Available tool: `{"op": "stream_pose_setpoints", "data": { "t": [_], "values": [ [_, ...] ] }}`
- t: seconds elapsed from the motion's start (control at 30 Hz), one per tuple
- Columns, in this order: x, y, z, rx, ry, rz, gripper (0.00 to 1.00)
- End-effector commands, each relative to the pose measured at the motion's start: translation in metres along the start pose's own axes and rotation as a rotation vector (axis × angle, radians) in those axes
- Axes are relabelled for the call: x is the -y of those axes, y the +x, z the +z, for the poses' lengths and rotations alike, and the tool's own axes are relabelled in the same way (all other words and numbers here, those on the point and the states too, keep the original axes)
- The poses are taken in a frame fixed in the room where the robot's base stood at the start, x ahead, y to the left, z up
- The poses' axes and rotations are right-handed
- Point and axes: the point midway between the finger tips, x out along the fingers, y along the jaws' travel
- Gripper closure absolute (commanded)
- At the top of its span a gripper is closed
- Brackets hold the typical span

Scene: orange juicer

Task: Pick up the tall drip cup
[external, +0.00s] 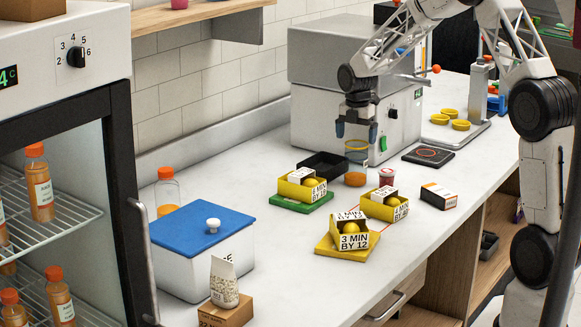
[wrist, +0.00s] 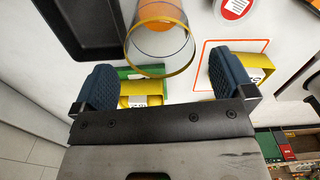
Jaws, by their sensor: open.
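The tall drip cup (external: 356,178) is a clear glass with a yellow rim and orange juice at its bottom. It stands on the counter beside a black tray. In the wrist view the cup (wrist: 160,42) shows from above, its rim just beyond the fingers. My gripper (external: 356,132) is open and points down, above the cup's rim. In the wrist view the two dark blue fingers of my gripper (wrist: 165,82) are wide apart with nothing held between them.
A black tray (external: 322,164) lies left of the cup, and a small red-labelled jar (external: 387,178) stands right of it. Yellow boxes with lemons (external: 301,189) stand in front. A grey machine (external: 310,112) stands behind. A blue-lidded box (external: 202,222) is at the front left.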

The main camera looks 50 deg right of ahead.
Motion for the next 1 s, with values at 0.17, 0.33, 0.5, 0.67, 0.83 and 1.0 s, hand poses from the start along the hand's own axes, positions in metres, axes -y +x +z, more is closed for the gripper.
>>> {"op": "stream_pose_setpoints", "data": {
  "t": [0.17, 0.33, 0.5, 0.67, 0.83, 1.0],
  "values": [
    [0.000, 0.008, 0.000, 0.001, 0.000, 0.001, 0.00],
    [0.000, 0.008, 0.000, 0.001, 0.000, 0.001, 0.00],
    [0.000, 0.010, 0.000, 0.000, 0.000, 0.000, 0.00],
    [0.000, 0.022, -0.001, -0.001, 0.000, -0.001, 0.00],
    [0.000, 0.040, -0.002, 0.000, 0.000, -0.001, 0.00],
    [0.000, 0.056, -0.001, 0.000, 0.000, 0.000, 0.00]
  ]
}}
